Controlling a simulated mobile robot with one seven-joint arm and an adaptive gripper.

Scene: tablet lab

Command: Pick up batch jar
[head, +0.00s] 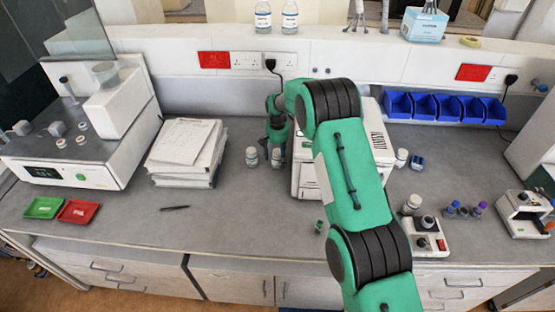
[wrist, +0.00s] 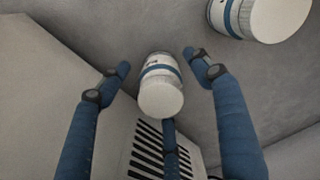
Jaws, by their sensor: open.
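A white-lidded jar (wrist: 160,88) with a blue-banded label stands between the fingers of my gripper (wrist: 157,62) in the wrist view. The fingers are open, with gaps on both sides of the jar; a third finger shows below it. In the head view my gripper (head: 277,140) points down over the bench, above a small white jar (head: 276,158). A second similar jar (head: 252,157) stands just left of it; a jar also shows at the upper right in the wrist view (wrist: 262,14). No label is readable, so I cannot tell which is the batch jar.
A white boxy instrument (head: 306,182) stands close right of my gripper, partly hidden by my arm. A paper stack (head: 184,152) lies to the left. A pen (head: 175,208) and green and red trays (head: 77,211) lie further left. The bench front is mostly clear.

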